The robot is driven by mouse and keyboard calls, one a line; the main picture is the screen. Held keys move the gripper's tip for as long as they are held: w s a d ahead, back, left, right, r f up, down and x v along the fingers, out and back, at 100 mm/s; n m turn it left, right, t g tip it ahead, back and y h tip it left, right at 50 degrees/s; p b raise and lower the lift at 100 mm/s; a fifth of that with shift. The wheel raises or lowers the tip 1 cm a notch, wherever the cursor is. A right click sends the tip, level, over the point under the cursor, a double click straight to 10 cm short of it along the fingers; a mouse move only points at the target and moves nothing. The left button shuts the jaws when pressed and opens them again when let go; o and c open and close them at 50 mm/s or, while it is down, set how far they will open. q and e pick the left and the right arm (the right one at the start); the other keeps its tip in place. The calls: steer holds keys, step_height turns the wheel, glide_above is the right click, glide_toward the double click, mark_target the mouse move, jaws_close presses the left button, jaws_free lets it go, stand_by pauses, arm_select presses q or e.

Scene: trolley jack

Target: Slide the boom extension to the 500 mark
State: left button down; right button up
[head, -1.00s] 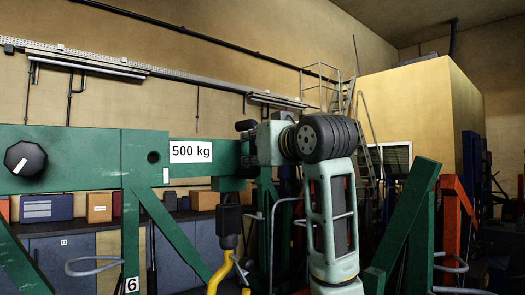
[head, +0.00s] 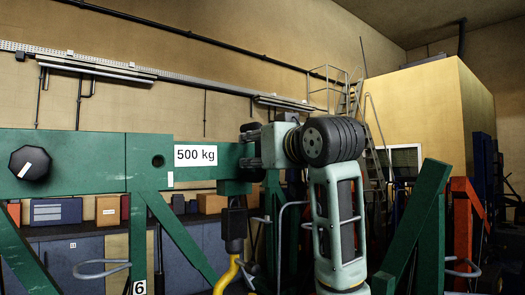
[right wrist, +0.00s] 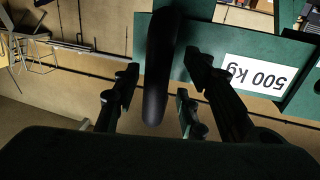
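The green boom (head: 105,145) runs level across the left half of the head view. Its black knob (head: 30,163) with a white mark is at the left. A white "500 kg" label (head: 195,156) is near its right end; this label is upside down in the right wrist view (right wrist: 258,73). My right gripper (head: 250,147) is at the boom's right end, just right of the label. In the right wrist view its fingers (right wrist: 165,98) are spread on both sides of a dark rounded bar (right wrist: 157,75), with visible gaps. My left gripper is out of view.
Green slanted posts (head: 415,225) stand right of my arm, with an orange-red post (head: 461,225) behind. A black-and-yellow hook part (head: 234,225) hangs under the boom. Cabinets (head: 75,255) with boxes line the back wall.

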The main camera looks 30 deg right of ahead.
steer(key=s+a, duration=0.1)
steer(key=s, duration=1.1)
steer(key=shift+a, duration=0.35)
steer(key=shift+w, duration=0.1)
